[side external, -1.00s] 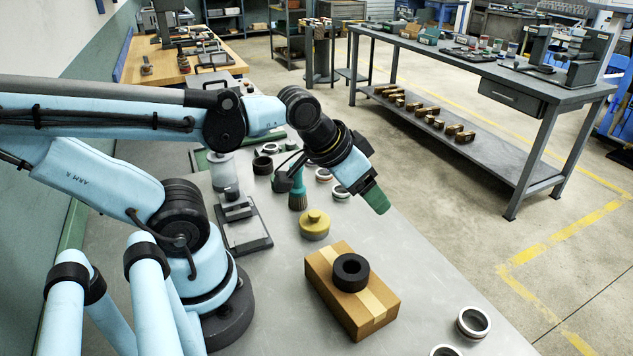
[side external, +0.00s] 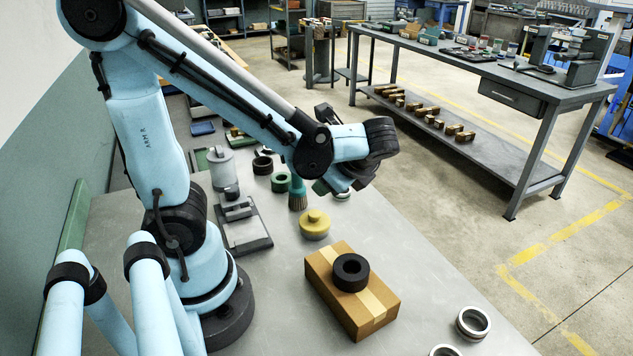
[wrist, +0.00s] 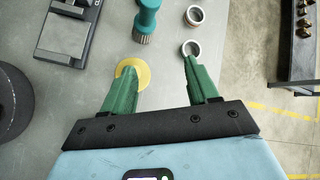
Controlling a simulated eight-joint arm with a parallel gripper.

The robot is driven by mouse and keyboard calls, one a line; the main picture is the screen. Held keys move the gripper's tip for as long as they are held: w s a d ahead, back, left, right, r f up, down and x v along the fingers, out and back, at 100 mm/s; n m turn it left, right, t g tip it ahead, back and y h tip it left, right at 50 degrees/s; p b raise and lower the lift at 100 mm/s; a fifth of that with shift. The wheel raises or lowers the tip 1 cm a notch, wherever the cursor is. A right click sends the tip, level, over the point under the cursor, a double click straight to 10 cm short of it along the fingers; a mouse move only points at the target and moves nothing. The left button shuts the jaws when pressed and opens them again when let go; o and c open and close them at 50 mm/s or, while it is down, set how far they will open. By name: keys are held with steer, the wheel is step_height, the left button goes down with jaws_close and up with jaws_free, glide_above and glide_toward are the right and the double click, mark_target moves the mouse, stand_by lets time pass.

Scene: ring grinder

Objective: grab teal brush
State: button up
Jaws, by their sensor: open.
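The teal brush (side external: 298,196) stands on the grey bench behind the yellow-topped jar, bristles down.
The yellow-topped jar (side external: 314,226) stands in front of the brush and shows partly behind my left finger in the wrist view. A cardboard box (side external: 352,298) bears a black ring (side external: 351,272). Metal rings (wrist: 191,48) and a black-framed plate (wrist: 70,30) flank the brush.

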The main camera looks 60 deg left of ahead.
mark_target(297, 186)
steer(key=shift+s+a+f+m+g+y, duration=0.45)
steer(key=shift+s+a+f+m+y, duration=0.15)
steer(key=shift+a, duration=1.3)
steer(key=shift+s+a+f+m+g+y, duration=0.35)
steer(key=shift+a+f+m+g+y, duration=0.25)
steer(key=shift+a, duration=1.35)
steer(key=shift+s+a+f+m+g+y, duration=0.45)
steer(key=shift+a+f+y, duration=0.3)
steer(key=shift+a, duration=1.15)
jaws_close()
